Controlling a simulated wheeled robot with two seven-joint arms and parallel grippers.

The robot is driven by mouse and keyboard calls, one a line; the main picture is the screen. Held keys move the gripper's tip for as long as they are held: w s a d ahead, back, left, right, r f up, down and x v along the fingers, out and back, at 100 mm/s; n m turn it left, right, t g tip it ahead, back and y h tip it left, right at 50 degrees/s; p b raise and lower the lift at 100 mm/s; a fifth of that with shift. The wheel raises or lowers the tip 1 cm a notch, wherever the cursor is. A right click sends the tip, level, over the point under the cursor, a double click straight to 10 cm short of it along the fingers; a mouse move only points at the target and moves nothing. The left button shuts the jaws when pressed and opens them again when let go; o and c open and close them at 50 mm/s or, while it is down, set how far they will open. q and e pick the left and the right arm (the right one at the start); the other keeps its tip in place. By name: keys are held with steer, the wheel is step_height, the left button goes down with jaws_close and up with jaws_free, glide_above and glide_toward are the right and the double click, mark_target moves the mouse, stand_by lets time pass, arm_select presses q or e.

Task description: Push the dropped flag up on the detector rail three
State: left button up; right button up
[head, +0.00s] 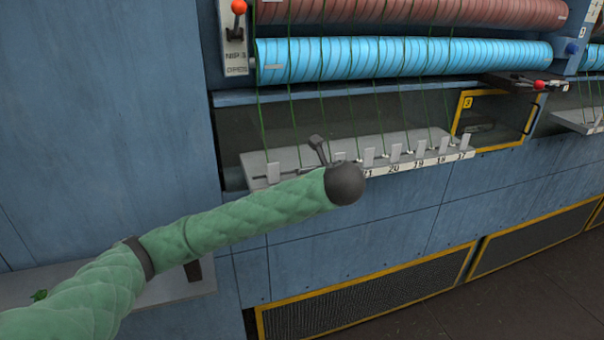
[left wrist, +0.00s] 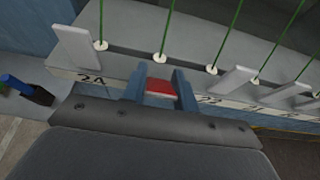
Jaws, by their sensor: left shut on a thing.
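The detector rail (head: 258,158) is a pale grey ledge under the blue roller, with several white flags standing along its numbered front edge. A flag (left wrist: 72,45) stands above number 24 in the left wrist view, and another (left wrist: 237,79) stands near 22. Between them my left gripper (left wrist: 160,82) is shut on a small red-faced flag (left wrist: 160,95), low at the rail's front edge. The number below it is hidden by my gripper. In the head view my forearm and dark wrist cover this part of the rail, and the held flag is hidden. My right gripper is not in view.
Green strands (head: 290,118) run from the blue roller (head: 400,57) down to the rail. A lever with an orange knob (head: 239,7) is at upper left. A yellow-framed window (head: 495,118) is at the rail's right end. A side shelf (head: 180,288) is at lower left.

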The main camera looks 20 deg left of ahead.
arm_select(q)
steer(key=shift+w+a+r+g+h, duration=0.25)
steer(key=shift+g+h, duration=0.15)
steer(key=shift+g, duration=0.2)
steer(key=shift+g+h, duration=0.3)
steer(key=shift+g, duration=0.1)
steer(key=shift+w+a+g+h, duration=0.15)
steer(key=shift+g+h, duration=0.2)
steer(key=shift+g, duration=0.15)
steer(key=shift+w+a+g+h, duration=0.1)
steer(key=shift+w+g+h, duration=0.05)
steer(key=shift+g+h, duration=0.3)
steer(key=shift+w+a+g+h, duration=0.15)
steer(key=shift+w+g+h, duration=0.1)
steer(key=shift+g+h, duration=0.45)
steer(key=shift+w+a+g+h, duration=0.2)
steer(key=shift+g+h, duration=0.2)
steer(key=shift+g, duration=0.55)
steer(key=o, duration=1)
steer(key=shift+a, duration=0.1)
steer(key=shift+r, duration=0.1)
